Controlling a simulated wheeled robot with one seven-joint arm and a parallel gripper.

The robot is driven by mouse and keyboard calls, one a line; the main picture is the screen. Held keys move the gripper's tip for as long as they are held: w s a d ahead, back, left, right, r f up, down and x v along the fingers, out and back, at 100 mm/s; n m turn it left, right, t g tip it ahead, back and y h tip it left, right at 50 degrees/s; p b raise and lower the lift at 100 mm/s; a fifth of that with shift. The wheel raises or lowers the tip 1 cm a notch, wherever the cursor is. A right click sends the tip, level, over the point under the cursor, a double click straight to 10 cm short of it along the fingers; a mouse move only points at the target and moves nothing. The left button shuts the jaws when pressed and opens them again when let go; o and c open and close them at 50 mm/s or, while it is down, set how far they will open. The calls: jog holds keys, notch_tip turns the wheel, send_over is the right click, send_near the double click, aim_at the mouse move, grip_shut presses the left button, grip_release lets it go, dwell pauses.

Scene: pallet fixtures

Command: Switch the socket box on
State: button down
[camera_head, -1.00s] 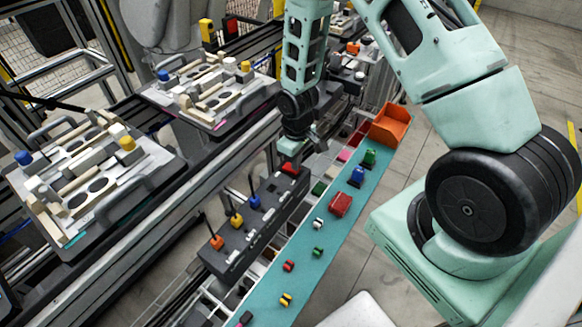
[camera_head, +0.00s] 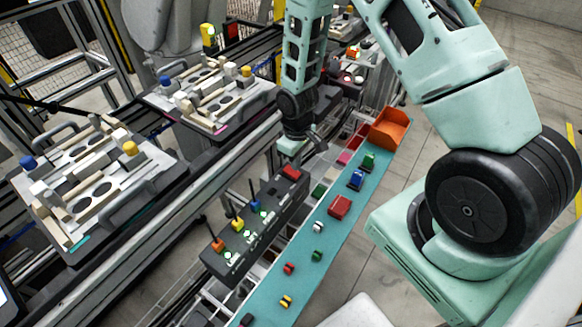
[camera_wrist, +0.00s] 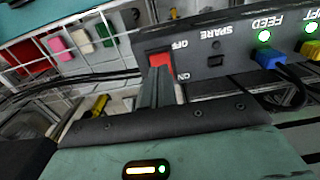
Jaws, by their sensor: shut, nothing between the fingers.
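The socket box (camera_head: 262,225) is a long dark grey box beside the teal strip in the head view. Its red rocker switch (camera_head: 291,173) is at the far end and also shows in the wrist view (camera_wrist: 158,59), between the OFF and ON labels. Green lights (camera_head: 263,213) glow beside the plugged sockets; the FEED light (camera_wrist: 264,37) is lit in the wrist view. My gripper (camera_wrist: 156,78) is shut and empty, its fingertips in front of the switch and hiding its ON side. Whether they touch it I cannot tell.
Orange, yellow and blue plugs with upright cables stand along the box. The teal strip (camera_head: 270,297) carries small coloured parts, with an orange bin (camera_head: 391,128) at its far end. Pallet fixtures (camera_head: 93,190) stand on the left.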

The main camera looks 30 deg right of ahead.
aim_at(295, 174)
notch_tip(295, 174, up, 5)
jog(key=p, duration=0.3)
jog(key=shift+f, duration=0.2)
dwell(0.3)
jog(key=s+a+r+n, duration=0.1)
jog(key=s+a+r, duration=0.5)
jog(key=a+r, duration=0.3)
jog(key=s+a+r+n, duration=0.1)
jog(key=s+a+r, duration=0.6)
jog(key=r, duration=0.5)
jog(key=s+a+r, duration=0.1)
jog(key=s+r, duration=0.1)
jog(key=s, duration=0.3)
jog(key=s+a+r+n, duration=0.1)
jog(key=s+r, duration=0.1)
jog(key=s, duration=0.3)
jog(key=shift+a+r+y, duration=0.3)
jog(key=shift+a+r, duration=0.05)
jog(key=shift+a, duration=0.05)
jog(key=shift+w, duration=0.1)
